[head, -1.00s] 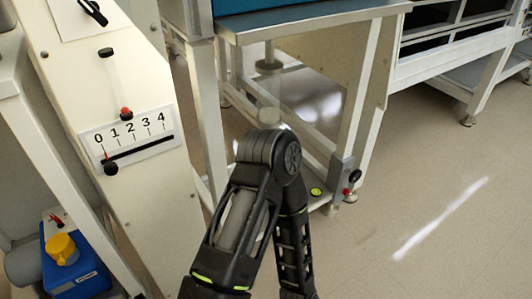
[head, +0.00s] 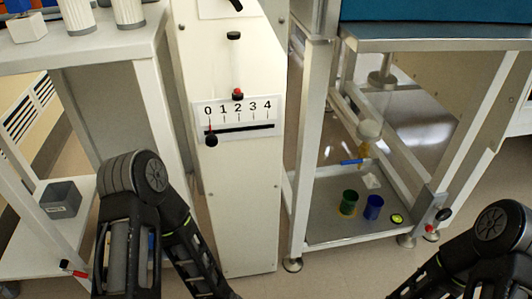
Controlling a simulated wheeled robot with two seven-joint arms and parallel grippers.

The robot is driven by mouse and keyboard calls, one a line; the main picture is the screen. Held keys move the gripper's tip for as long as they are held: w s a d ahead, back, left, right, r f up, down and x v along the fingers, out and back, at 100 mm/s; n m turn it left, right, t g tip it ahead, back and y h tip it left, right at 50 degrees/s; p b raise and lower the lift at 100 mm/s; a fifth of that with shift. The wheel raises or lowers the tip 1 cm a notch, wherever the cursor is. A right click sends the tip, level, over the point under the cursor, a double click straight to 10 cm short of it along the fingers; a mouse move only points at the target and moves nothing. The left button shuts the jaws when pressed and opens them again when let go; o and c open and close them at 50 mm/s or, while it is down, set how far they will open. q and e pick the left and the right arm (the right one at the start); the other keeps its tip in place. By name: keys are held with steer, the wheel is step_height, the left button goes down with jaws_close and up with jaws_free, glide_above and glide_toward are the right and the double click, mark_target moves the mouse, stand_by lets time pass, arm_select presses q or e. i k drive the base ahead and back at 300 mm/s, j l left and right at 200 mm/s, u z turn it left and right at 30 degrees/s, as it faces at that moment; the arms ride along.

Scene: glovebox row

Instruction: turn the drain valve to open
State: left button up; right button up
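A small blue bar-shaped handle (head: 352,162) shows under a pale round vessel (head: 370,130) inside the lower frame of the bench at right. It looks like the drain valve's lever, lying roughly level; I cannot tell its open or shut position. A yellowish part (head: 366,150) hangs just below the vessel. A green cup (head: 349,203) and a blue cup (head: 373,207) stand on the grey tray (head: 325,225) below. My two arms enter at the lower left and lower right; both grippers are outside the view, and no gripper is seen at the valve.
A white panel (head: 238,190) with a 0–4 scale (head: 238,117) stands left of the bench frame. The bench's front leg (head: 308,150) and right leg (head: 470,150) flank the opening. A grey bin (head: 60,199) sits on a low shelf at left. Floor shows in front.

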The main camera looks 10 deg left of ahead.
mark_target(368, 160)
steer(key=u, duration=0.75)
steer(key=i+l, duration=0.1)
steer(key=l, duration=0.3)
steer(key=i+l, duration=0.1)
steer(key=l, duration=0.3)
steer(key=i+l, duration=0.1)
steer(key=l, duration=0.3)
steer(key=i+l, duration=0.1)
steer(key=l, duration=0.3)
steer(key=i+l, duration=0.1)
steer(key=l, duration=0.3)
steer(key=k+z, duration=0.15)
steer(key=k, duration=0.55)
steer(key=z, duration=1.7)
steer(key=j+z, duration=0.1)
steer(key=j, duration=1.3)
